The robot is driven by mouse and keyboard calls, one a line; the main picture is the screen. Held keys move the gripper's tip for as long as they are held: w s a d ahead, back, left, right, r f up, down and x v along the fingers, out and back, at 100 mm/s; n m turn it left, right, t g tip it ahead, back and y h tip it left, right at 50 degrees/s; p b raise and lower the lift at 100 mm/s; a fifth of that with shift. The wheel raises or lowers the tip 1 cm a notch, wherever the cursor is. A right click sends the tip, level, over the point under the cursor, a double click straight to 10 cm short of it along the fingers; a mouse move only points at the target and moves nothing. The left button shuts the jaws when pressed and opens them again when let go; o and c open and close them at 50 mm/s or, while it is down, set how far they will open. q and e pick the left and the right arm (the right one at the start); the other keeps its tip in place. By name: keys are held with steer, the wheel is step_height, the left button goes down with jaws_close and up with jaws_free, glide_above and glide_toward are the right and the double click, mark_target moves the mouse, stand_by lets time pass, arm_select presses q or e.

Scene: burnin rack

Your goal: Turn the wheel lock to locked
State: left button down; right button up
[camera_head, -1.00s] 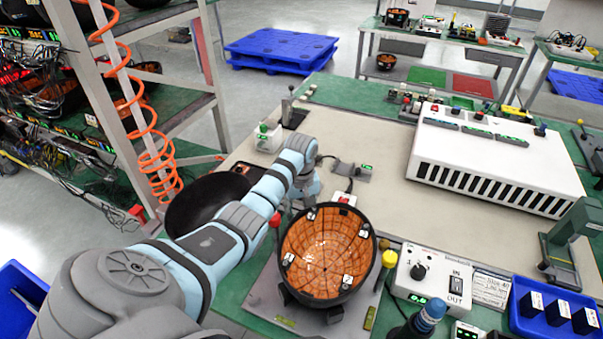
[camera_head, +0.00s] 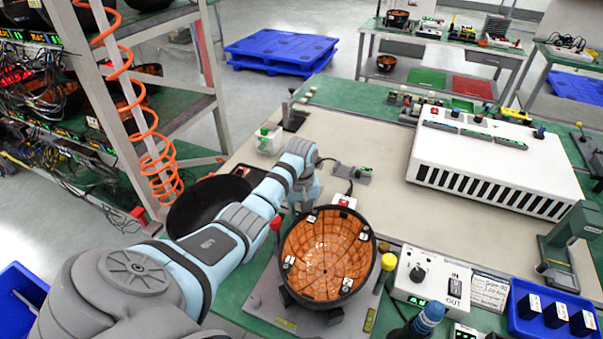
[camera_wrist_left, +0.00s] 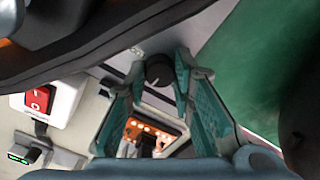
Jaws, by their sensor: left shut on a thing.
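A black round knob with a pale mark (camera_wrist_left: 158,70), which I take to be the wheel lock, shows in the left wrist view. My left gripper (camera_wrist_left: 159,77) has its teal-padded fingers shut on this knob, one on each side. In the head view my left arm reaches over the bench and its own wrist hides the fingertips and the knob. The dark bowl-shaped wheel with an orange tiled inside (camera_head: 326,256) sits on a plate just in front of my wrist. My right gripper is not in view.
A red-ball lever (camera_head: 275,222) and a yellow-topped post (camera_head: 389,262) flank the bowl. A red button box (camera_head: 343,203) stands behind it. A control box with an IN/OUT switch (camera_head: 428,277) is at right. The beige bench middle (camera_head: 380,140) is mostly clear.

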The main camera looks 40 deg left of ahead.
arm_select(q)
steer(key=m+p, duration=0.2)
steer(key=m, duration=0.1)
steer(key=shift+r+p, duration=0.25)
steer(key=shift+p, duration=0.1)
steer(key=shift+m+p, duration=0.55)
steer(key=shift+m, duration=0.35)
steer(key=m+p, duration=0.1)
steer(key=m, duration=0.1)
steer(key=shift+f+m, duration=0.1)
steer(key=shift+m, duration=0.3)
steer(key=m+p, duration=0.1)
steer(key=m, duration=0.3)
steer(key=shift+w, duration=0.1)
steer(key=shift+m, duration=2.2)
steer(key=c, duration=1.4)
jaws_free()
steer(key=shift+f, duration=0.1)
steer(key=shift+o, duration=0.2)
